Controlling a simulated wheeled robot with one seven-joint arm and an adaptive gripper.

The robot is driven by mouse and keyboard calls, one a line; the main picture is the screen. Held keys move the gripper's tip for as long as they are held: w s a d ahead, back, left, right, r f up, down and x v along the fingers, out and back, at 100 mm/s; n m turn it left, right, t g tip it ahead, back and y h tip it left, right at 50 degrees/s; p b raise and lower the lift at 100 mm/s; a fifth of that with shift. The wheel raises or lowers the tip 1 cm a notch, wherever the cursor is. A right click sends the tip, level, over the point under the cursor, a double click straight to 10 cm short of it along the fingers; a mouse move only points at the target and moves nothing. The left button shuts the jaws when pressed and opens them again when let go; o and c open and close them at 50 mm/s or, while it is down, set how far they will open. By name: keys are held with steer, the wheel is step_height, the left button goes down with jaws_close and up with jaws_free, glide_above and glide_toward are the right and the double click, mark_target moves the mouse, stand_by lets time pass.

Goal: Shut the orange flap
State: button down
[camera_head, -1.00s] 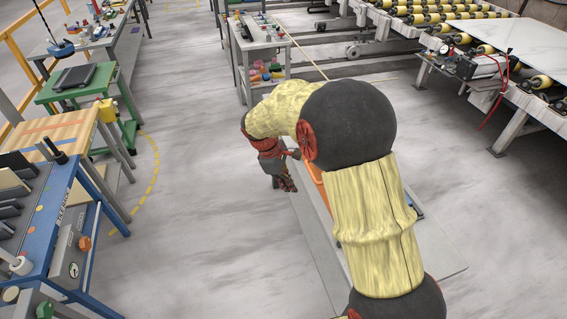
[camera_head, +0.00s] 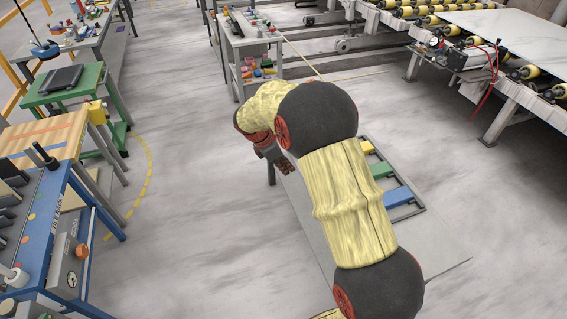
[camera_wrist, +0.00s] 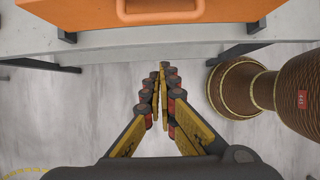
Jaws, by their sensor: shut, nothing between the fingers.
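The orange flap (camera_wrist: 185,9) shows in the wrist view only as an orange panel with a bar handle, cut off by the top edge. It is at the edge of a grey table (camera_wrist: 60,38). In the head view I cannot make it out; my arm covers that part of the table (camera_head: 425,255). My gripper (camera_wrist: 162,72) is shut and empty, its fingers together and apart from the orange panel, pointing towards the table edge. In the head view my gripper (camera_head: 284,166) is by the table's far left corner. How far the flap stands open cannot be seen.
A dark frame with yellow (camera_head: 367,147), green (camera_head: 381,170) and blue (camera_head: 396,197) pieces lies on the table's right side. A brown ribbed hourglass-shaped object (camera_wrist: 238,88) is right of my gripper. Workbenches (camera_head: 60,210) stand left, a roller conveyor (camera_head: 500,75) at back right. Floor between is clear.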

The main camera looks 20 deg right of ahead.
steer(key=d+f, duration=0.3)
steer(key=d, duration=0.2)
steer(key=shift+d+b, duration=0.3)
steer(key=shift+d, duration=0.1)
steer(key=shift+r, duration=0.15)
steer(key=shift+d+r+y+p, duration=0.3)
steer(key=shift+d+p, duration=0.1)
steer(key=shift+p, duration=0.5)
steer(key=shift+d+p, duration=0.1)
steer(key=shift+p, duration=0.25)
